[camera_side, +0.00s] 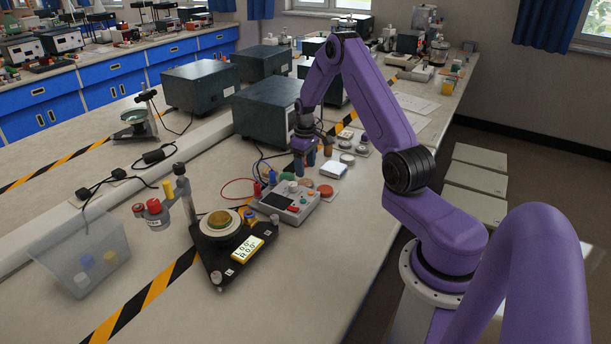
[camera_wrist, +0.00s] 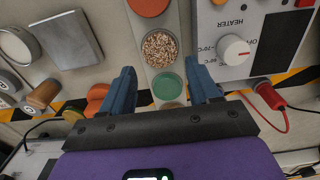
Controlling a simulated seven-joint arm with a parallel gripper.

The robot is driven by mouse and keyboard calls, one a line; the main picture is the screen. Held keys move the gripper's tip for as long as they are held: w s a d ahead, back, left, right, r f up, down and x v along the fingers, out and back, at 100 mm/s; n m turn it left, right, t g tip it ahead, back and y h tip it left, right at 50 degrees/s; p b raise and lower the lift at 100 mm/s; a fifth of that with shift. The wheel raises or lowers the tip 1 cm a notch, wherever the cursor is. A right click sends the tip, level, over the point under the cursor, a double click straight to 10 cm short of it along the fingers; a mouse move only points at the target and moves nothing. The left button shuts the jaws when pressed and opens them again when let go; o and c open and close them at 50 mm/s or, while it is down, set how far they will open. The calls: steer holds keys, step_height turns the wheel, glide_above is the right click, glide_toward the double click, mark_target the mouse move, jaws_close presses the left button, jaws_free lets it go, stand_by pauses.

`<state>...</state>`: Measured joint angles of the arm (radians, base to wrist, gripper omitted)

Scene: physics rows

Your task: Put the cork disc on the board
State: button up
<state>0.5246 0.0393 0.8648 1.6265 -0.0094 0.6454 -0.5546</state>
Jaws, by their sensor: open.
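In the wrist view a speckled brown disc (camera_wrist: 159,48), which looks like the cork disc, lies on a pale strip between a terracotta disc (camera_wrist: 148,5) and a green disc (camera_wrist: 167,87). My gripper (camera_wrist: 161,82) is open, with blue fingers on either side of the green disc in the picture; nothing is held. In the side view my gripper (camera_side: 305,165) hangs above the row of discs, apart from the bench. I cannot tell which item is the board.
A heater box (camera_side: 287,203) with knob and red lead stands beside the discs. A black triangular stand (camera_side: 215,262) with a round plate is at front left. A clear bin (camera_side: 85,260) is at far left. Dark instrument boxes (camera_side: 268,108) stand behind my gripper.

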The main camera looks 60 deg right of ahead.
mark_target(305, 182)
step_height(305, 182, up, 6)
steer(key=s+a+r+n, duration=0.2)
steer(key=a+r, duration=0.1)
steer(key=a, duration=0.6)
steer(key=s+a+r+n, duration=0.2)
steer(key=a+r, duration=0.1)
steer(key=a, duration=0.6)
steer(key=s+a+r+n, duration=0.2)
steer(key=a+r, duration=0.1)
steer(key=a, duration=0.6)
steer(key=s+a+r+n, duration=0.1)
steer(key=s+a+n, duration=0.2)
steer(key=s, duration=0.9)
steer(key=s+a+r+n, duration=0.2)
steer(key=s+a+n, duration=0.1)
steer(key=s, duration=1)
steer(key=shift+a+n, duration=0.3)
steer(key=shift+a, duration=0.55)
